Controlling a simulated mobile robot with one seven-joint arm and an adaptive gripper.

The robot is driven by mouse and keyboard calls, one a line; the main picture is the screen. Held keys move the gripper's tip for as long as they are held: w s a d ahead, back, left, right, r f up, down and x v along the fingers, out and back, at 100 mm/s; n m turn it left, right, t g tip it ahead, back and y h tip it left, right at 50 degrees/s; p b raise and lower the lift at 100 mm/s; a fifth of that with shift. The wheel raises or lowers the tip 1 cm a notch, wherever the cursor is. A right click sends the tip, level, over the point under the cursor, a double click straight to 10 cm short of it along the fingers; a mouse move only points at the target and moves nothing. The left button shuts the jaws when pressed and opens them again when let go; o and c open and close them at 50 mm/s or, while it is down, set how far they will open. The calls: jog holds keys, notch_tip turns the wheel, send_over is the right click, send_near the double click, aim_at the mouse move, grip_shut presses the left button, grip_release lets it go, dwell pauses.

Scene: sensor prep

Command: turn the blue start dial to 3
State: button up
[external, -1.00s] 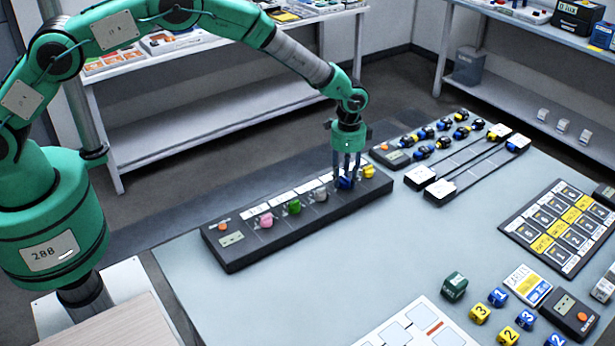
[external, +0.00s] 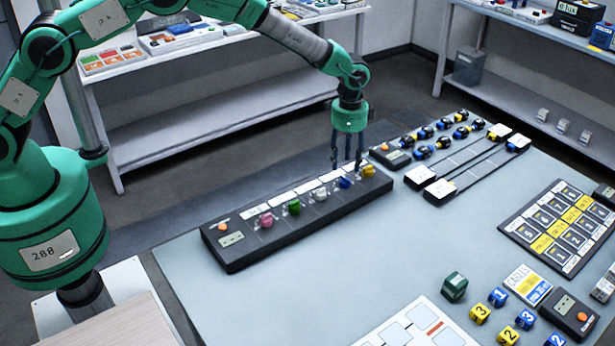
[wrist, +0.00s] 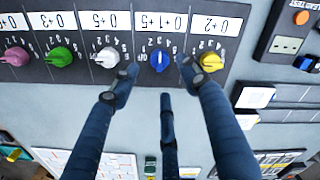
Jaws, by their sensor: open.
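The blue start dial (external: 344,183) is on the black dial panel (external: 300,229), between the white dial and the yellow dial. In the wrist view the blue dial (wrist: 160,60) is in plain sight below a card, with small numbers around it and a pale pointer mark; I cannot read the setting surely. My three-fingered gripper (external: 347,163) is open and empty, just above the blue dial and clear of it. In the wrist view the fingers of my gripper (wrist: 160,86) are spread apart, with the dial beyond their tips.
Pink (external: 266,221), green (external: 294,206), white (external: 320,195) and yellow (external: 368,171) dials share the panel. An orange button (external: 222,227) and a small display (external: 231,239) are at its left end. Black sliders (external: 480,160) lie to the right.

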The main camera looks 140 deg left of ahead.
aim_at(346, 178)
jog(key=shift+r, duration=2.6)
